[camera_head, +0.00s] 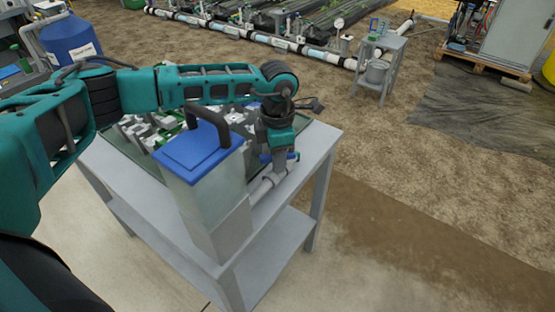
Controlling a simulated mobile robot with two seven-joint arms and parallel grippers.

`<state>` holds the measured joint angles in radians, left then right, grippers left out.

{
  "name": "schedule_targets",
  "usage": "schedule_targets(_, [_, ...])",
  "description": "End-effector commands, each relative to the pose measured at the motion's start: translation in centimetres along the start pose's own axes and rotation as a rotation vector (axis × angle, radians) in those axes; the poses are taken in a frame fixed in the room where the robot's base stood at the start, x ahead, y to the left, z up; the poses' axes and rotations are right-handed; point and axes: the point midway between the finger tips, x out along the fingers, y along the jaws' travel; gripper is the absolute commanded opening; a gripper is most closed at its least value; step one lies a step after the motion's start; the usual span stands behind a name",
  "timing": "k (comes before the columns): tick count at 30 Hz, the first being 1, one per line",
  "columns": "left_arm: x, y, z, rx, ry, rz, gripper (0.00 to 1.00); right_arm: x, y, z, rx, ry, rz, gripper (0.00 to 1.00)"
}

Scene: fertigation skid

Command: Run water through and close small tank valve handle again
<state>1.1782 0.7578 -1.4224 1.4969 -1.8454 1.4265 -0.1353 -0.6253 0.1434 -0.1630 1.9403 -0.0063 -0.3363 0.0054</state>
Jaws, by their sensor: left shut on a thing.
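My left gripper (279,154) points down at the right part of the grey table and is shut on the small tank valve handle (293,156). Blue parts of the handle show on both sides of the fingers; the rest is hidden by the gripper. A pale pipe (266,186) runs below the gripper along the table top. Whether water is flowing cannot be seen. My right gripper is not in view.
The grey table (165,210) has a lower shelf and holds a dark tray with grey and green fittings, partly behind my arm. A blue drum (72,42) stands at upper left. A small grey stand (381,68) with a bucket is farther back.

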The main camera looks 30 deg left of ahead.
Motion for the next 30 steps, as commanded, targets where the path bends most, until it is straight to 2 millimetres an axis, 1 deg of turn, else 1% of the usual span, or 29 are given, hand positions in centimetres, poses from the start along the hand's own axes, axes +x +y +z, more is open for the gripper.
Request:
schedule_targets(1, [0.2, 0.0, 0.0, 0.063, 0.000, 0.000, 0.00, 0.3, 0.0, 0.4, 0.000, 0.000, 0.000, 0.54])
schedule_targets(19, [0.2, 0.0, 0.0, 0.849, 0.000, 0.000, 0.00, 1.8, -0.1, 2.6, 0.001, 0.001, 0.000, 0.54])
schedule_targets(21, [0.1, 0.0, 0.0, 0.910, 0.000, 0.000, 0.00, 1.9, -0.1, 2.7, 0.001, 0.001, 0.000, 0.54])
schedule_targets(24, [0.0, 0.0, 0.0, 0.957, 0.000, 0.000, 0.00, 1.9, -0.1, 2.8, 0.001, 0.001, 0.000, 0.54])
schedule_targets(30, [0.0, 0.0, 0.0, 0.965, 0.000, -0.001, 0.00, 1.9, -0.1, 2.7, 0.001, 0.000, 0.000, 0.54])
